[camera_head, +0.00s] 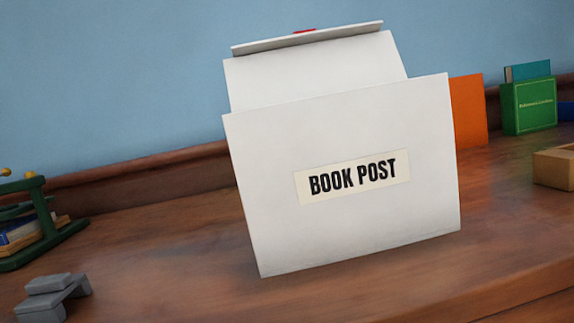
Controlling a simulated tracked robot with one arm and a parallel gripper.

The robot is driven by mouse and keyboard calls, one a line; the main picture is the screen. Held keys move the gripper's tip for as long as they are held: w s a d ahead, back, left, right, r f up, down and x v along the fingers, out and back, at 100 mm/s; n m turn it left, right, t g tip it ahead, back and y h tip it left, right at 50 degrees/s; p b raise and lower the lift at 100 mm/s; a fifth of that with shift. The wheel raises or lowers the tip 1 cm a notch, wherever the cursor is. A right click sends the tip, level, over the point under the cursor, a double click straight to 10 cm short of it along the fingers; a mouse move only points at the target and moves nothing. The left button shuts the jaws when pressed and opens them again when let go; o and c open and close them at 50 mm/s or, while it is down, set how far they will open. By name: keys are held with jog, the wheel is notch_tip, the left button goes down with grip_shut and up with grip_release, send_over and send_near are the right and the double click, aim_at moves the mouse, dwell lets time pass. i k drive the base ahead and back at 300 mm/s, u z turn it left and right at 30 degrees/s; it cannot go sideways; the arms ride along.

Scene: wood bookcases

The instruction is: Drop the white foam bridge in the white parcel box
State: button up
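The white parcel box (345,190) stands upright on the wooden surface in the middle of the view. Its front carries a label reading "BOOK POST". Its lid (310,40) stands raised at the back, with a small red spot at its top edge. The inside of the box is hidden behind the front wall. A grey bridge-shaped block (58,292) lies at the lower left, cut by the bottom edge. I see no clearly white foam bridge. My gripper is out of view.
A green stand with books (38,222) is at the left. An orange panel (467,112), a green box (529,106) and a tan wooden box (555,167) are at the right. The wooden surface (165,240) is clear left of the parcel box. A blue wall rises behind.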

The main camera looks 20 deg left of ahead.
aim_at(366, 224)
jog(key=z, duration=0.8)
jog(key=i, duration=0.15)
jog(key=u, duration=2.55)
jog(key=k, duration=0.15)
jog(key=z, duration=0.7)
jog(key=k, duration=1.05)
jog(key=z, duration=1.4)
jog(key=i, duration=1.05)
jog(key=u, duration=0.65)
jog(key=i, duration=0.7)
jog(key=u, duration=0.1)
